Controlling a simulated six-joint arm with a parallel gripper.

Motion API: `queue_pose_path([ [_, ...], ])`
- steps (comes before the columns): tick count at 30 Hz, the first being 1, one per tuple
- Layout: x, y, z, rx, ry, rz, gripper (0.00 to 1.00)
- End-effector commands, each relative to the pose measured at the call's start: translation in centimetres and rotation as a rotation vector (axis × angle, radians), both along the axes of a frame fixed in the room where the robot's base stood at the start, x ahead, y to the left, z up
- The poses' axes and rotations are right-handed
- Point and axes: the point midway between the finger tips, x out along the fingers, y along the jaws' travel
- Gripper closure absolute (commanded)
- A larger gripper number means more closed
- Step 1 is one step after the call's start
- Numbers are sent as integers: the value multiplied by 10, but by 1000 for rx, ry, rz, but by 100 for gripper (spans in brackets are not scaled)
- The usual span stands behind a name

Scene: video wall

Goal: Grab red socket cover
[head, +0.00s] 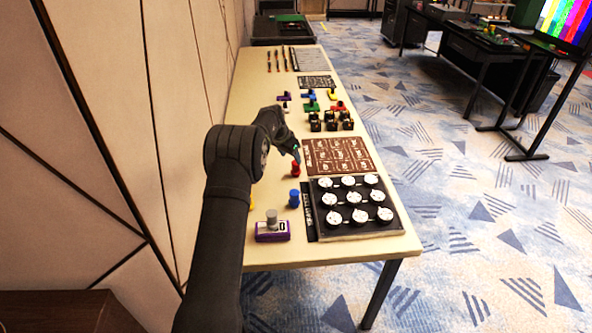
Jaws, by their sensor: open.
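A small upright red piece (295,170), which I take to be the red socket cover, stands on the long table (262,160), left of the brown card. My gripper (296,152) is right above it in the picture, with its jaws open and empty. The fingers point down toward the red piece and hide part of its top. I cannot tell whether they touch it or how high above it they are. A blue piece (294,198) stands just in front of it, and a yellow one (252,203) is partly hidden by my arm.
A black board (329,235) with several round white-faced sockets is at the near right. A purple box with a grey knob (272,233) is at the near left. The brown card (340,155) lies behind the board. Black blocks (330,122) and coloured pieces (338,106) stand farther back.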

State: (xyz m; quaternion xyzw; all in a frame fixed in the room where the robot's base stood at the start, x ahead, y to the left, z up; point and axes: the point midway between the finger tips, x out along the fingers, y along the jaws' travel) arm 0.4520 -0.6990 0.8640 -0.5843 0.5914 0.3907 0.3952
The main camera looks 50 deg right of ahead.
Motion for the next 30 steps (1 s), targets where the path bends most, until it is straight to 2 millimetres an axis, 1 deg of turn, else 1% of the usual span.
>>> queue_pose_path([
  [1,0,-3,-7,1,0,0,41],
  [3,0,-6,-13,0,0,-1,41],
  [11,-1,-13,-27,0,-1,-2,41],
  [16,-3,-26,-46,1,1,-1,41],
  [19,-3,-30,-57,1,0,0,41],
  [24,-3,-33,-64,0,-1,0,41],
  [30,-3,-33,-64,0,-1,0,41],
])
